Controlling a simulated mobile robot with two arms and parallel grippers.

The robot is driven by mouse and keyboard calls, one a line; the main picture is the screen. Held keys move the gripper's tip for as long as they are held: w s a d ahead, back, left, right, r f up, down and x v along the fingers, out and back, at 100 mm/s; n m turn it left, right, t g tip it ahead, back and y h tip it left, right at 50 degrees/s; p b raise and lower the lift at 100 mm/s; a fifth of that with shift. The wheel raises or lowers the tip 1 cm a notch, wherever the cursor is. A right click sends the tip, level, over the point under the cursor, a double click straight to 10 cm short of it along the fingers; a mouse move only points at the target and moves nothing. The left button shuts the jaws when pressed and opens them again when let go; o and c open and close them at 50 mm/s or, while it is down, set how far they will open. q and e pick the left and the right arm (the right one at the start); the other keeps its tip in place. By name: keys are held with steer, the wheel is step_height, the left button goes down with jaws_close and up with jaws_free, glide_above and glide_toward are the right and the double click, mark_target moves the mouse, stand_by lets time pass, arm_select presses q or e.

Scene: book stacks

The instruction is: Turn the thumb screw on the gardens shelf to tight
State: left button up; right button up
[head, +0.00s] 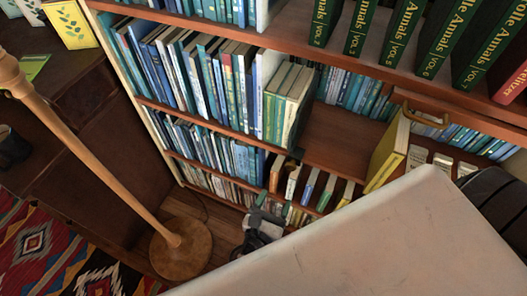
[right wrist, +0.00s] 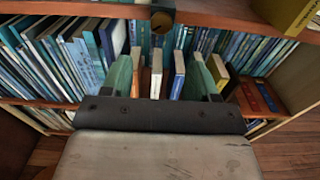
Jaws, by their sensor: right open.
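A small round dark knob with a brass-coloured rim (right wrist: 162,20), which looks like the thumb screw, sits at the front edge of a wooden shelf board (right wrist: 215,14) in the right wrist view. How far it is turned cannot be told. I cannot make it out in the head view, and no shelf label is readable. My right gripper (right wrist: 160,76) is open and empty, its two green fingers spread apart below the knob, not touching it. In the head view it (head: 270,214) is small, low in front of the bottom shelves. My left gripper is out of view.
Books (head: 205,85) fill the shelves; green volumes (head: 440,40) stand above. A yellow book (head: 388,155) stands beside a bare shelf stretch (head: 340,140). A wooden pole on a round base (head: 182,248) stands left on the floor, near a patterned rug (head: 50,240).

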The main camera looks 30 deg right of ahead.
mark_target(290, 168)
steer(key=x, duration=0.7)
steer(key=r+x, duration=0.1)
steer(key=x, duration=0.2)
steer(key=shift+w+d+p, duration=0.25)
steer(key=shift+d+p, duration=0.05)
steer(key=c, duration=0.9)
